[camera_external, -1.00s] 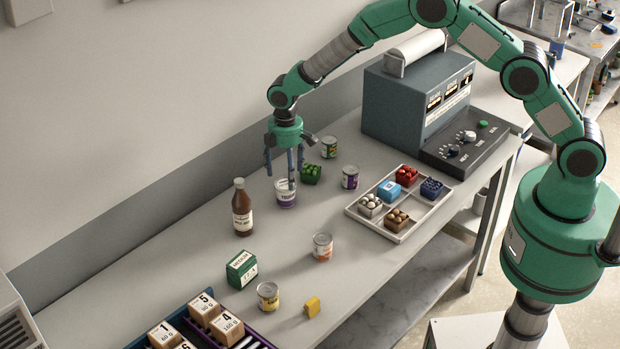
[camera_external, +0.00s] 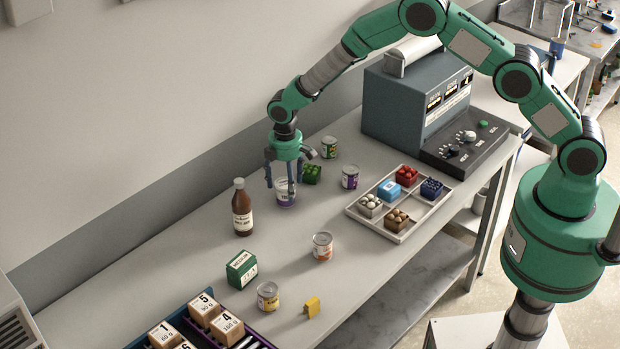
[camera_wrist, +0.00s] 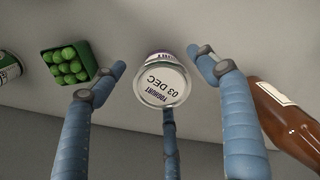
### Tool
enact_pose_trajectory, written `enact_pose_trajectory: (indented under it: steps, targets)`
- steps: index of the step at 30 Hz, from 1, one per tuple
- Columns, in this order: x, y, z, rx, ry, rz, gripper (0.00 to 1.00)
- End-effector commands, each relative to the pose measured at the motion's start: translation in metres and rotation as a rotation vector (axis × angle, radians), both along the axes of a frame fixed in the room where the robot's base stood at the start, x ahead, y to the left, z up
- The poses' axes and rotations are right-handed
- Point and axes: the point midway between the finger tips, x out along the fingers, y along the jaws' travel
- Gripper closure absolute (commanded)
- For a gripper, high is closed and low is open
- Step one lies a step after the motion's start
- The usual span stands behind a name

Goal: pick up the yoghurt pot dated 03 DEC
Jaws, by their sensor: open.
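The yoghurt pot (camera_external: 285,194) is white with a purple band and stands on the bench below my gripper. In the wrist view its silver lid (camera_wrist: 162,84) shows the words "YOGHURT 03 DEC", upside down. My gripper (camera_external: 284,187) points down over the pot with its fingers spread around it. In the wrist view the blue fingers of my gripper (camera_wrist: 163,90) are apart, one on each side of the pot and a third below it. I see gaps between the two side fingers and the pot. The third finger's tip is at the lid's lower edge; I cannot tell whether it touches.
A green punnet (camera_external: 311,173) stands close behind the pot, and a brown bottle (camera_external: 242,208) stands to its left. A divided tray (camera_external: 427,213) is at the right.

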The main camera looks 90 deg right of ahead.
Motion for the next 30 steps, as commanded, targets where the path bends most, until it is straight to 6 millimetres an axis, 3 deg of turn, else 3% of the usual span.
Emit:
enact_pose_trajectory:
  steps: [5, 12, 14, 15, 30]
  targets:
    - [0.0000, 0.0000, 0.0001, 0.000, 0.000, 0.000, 0.27]
    - [-0.0001, 0.0001, -0.0001, 0.000, 0.000, 0.000, 0.75]
    - [-0.0002, 0.0001, -0.0001, 0.000, 0.000, 0.000, 0.75]
    - [0.0000, 0.0000, 0.0002, 0.000, 0.000, 0.000, 0.80]
    - [0.0002, -0.0001, 0.0083, 0.000, 0.000, 0.000, 0.80]
